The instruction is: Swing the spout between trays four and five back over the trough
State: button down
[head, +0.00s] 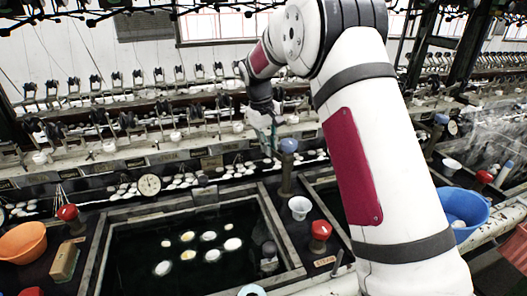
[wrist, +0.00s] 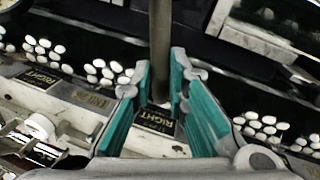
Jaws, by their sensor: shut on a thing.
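In the wrist view a dark grey pipe, which looks like the spout (wrist: 160,45), runs down between the two teal fingers of my gripper (wrist: 160,85). My gripper is shut on it. In the head view my gripper (head: 265,130) is at the end of my arm, beside a post with a blue knob (head: 288,146). The pipe is hard to make out there. White cocoons lie in dark trays (wrist: 105,70) on both sides of the pipe in the wrist view. A label reading RIGHT (wrist: 155,122) shows beyond the fingers. Tray numbers are not readable.
A dark water basin (head: 118,222) with several white cocoons lies in front. A gauge (head: 149,185), red-knobbed posts (head: 320,230) and a white cup (head: 299,207) stand around it. A blue bowl (head: 468,205) is at right, an orange bowl (head: 22,241) at left. My arm hides the middle right.

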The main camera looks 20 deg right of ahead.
jog(key=shift+w+d+m+g+b, duration=0.15)
jog(key=shift+d+m+b, duration=0.1)
jog(key=shift+d+m, duration=0.4)
jog(key=shift+w+d+m+g+b, duration=0.2)
jog(key=shift+d+m, duration=0.25)
jog(key=shift+m, duration=0.4)
jog(key=shift+s, duration=0.15)
jog(key=c, duration=1.6)
grip_release()
jog(key=shift+o, duration=0.2)
notch_tip(320, 180, up, 12)
jog(key=a, duration=0.2)
jog(key=shift+a+f, duration=0.15)
